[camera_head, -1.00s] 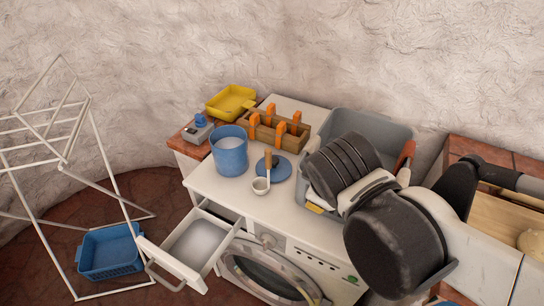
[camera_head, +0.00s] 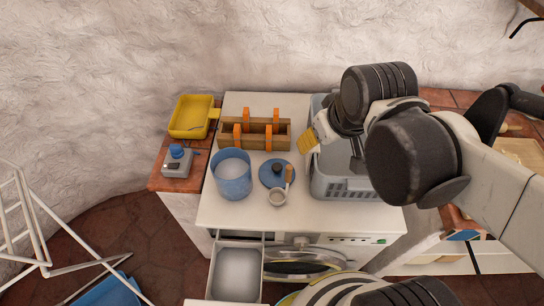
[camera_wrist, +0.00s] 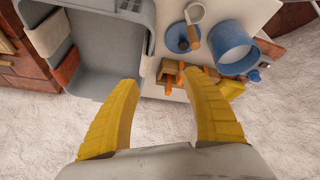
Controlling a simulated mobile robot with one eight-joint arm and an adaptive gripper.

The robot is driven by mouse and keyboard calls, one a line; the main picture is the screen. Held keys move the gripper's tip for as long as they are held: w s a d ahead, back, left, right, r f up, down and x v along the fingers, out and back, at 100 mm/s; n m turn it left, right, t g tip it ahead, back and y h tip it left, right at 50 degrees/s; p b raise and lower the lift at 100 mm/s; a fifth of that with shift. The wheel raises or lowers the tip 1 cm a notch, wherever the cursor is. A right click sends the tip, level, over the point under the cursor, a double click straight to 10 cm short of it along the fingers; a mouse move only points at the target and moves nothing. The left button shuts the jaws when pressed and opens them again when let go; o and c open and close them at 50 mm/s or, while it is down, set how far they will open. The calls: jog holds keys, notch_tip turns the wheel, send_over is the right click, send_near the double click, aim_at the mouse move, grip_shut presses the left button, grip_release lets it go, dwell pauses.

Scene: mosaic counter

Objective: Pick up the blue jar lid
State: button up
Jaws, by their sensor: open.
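The blue jar lid (camera_head: 268,176) is a flat round disc with a dark knob, lying on the white counter top. It also shows in the wrist view (camera_wrist: 175,40), near the top. A small white ladle (camera_head: 277,198) with a wooden handle lies at the lid's right front edge, its handle overlapping the lid in view. My gripper (camera_head: 308,140) has yellow fingers and is above the left edge of the grey basket, right of and behind the lid. In the wrist view my gripper (camera_wrist: 160,77) is open and empty, its fingers wide apart.
A blue jar (camera_head: 232,182) stands left of the lid. A wooden crate (camera_head: 258,143) with orange handles is behind it. The grey basket (camera_head: 345,188) is to the right. An open drawer (camera_head: 237,275) juts out in front. A yellow tray (camera_head: 190,117) is at the back left.

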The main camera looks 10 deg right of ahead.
jog(key=w+a+n+g+p, duration=0.1)
jog(key=w+a+n+p, duration=0.1)
jog(key=w+n, duration=0.15)
jog(key=n+g, duration=0.4)
jog(key=n, duration=0.2)
send_near(276, 166)
notch_tip(276, 166, down, 5)
jog(key=shift+s+a+f+b, duration=0.15)
jog(key=shift+f+b, duration=0.1)
jog(key=shift+b, duration=0.4)
jog(key=shift+w+f+b, duration=0.15)
jog(key=shift+f+b, duration=0.4)
jog(key=shift+f, duration=0.8)
jog(key=shift+w+f+b, duration=0.15)
jog(key=shift+f+b, duration=0.35)
jog(key=shift+f, duration=0.85)
grip_shut()
